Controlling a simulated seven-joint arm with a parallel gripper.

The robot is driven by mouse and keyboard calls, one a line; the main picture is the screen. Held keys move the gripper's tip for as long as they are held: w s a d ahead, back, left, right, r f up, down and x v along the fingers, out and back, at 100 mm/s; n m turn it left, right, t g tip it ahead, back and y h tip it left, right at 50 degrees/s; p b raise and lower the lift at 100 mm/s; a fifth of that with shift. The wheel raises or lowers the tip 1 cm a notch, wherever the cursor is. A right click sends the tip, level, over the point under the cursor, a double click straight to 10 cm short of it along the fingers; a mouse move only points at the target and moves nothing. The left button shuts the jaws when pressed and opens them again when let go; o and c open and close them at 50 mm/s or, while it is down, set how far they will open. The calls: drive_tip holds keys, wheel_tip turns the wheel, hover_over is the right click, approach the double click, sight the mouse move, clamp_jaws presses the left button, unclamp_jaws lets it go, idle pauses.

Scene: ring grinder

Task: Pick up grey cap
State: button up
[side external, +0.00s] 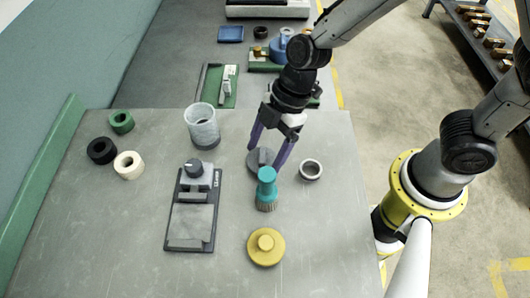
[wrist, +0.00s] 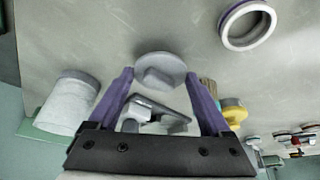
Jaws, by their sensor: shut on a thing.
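The grey cap (side external: 257,158) is a round disc with a raised grip on top. It is on or just above the table, behind the teal-handled brush; I cannot tell whether it touches the table. My gripper (side external: 264,160) points down over it, with one purple finger on each side. In the wrist view the cap (wrist: 160,65) sits between the fingertips of my gripper (wrist: 159,75), which are shut on its opposite edges. The brush hides part of the cap's front in the side view.
A teal brush (side external: 267,176) stands close in front of the cap. A grey ring (side external: 311,170) lies to the right, a yellow knobbed lid (side external: 265,247) in front. The grinder plate (side external: 193,220) and a translucent cup (side external: 202,128) are left. The table's front left is clear.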

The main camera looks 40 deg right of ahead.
wheel_tip(320, 180, up, 3)
drive_tip(key=shift+f, duration=0.2)
drive_tip(key=s+d+r, duration=0.9)
drive_tip(key=s, duration=0.2)
drive_tip(key=w+a+r, duration=0.4)
drive_tip(key=w+a, duration=0.1)
drive_tip(key=w, duration=0.6)
drive_tip(key=w+a+r, duration=0.4)
drive_tip(key=w+a, duration=0.1)
drive_tip(key=w, duration=0.5)
drive_tip(key=w+a+f, duration=0.3)
drive_tip(key=w+f, duration=0.1)
drive_tip(key=f, duration=0.7)
drive_tip(key=shift+a+f, duration=0.15)
drive_tip(key=shift+f, duration=0.1)
drive_tip(key=shift+f, duration=0.2)
